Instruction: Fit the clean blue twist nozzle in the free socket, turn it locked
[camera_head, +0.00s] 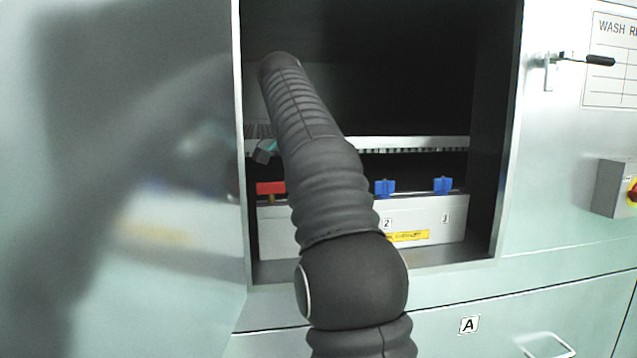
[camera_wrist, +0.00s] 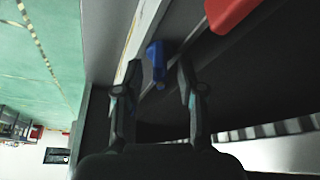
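A blue twist nozzle (camera_wrist: 157,62) stands ahead of my gripper in the wrist view, close to the red handle. My gripper (camera_wrist: 160,74) is open, with one fingertip on each side of this nozzle and a visible gap on both sides. I cannot tell how deep the nozzle sits between the fingers or whether it is seated or locked. In the head view, two blue nozzles stand upright on the pale manifold box (camera_head: 440,232), near label 2 (camera_head: 384,189) and label 3 (camera_head: 443,186). My arm hides the box's left-middle part, and no empty socket shows.
The red handle (camera_head: 270,188) is at the box's left end; it also shows in the wrist view (camera_wrist: 228,12). A toothed metal rail (camera_head: 415,143) crosses behind the box. The cabinet's side walls bound the opening. The open door (camera_head: 130,180) stands at left.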

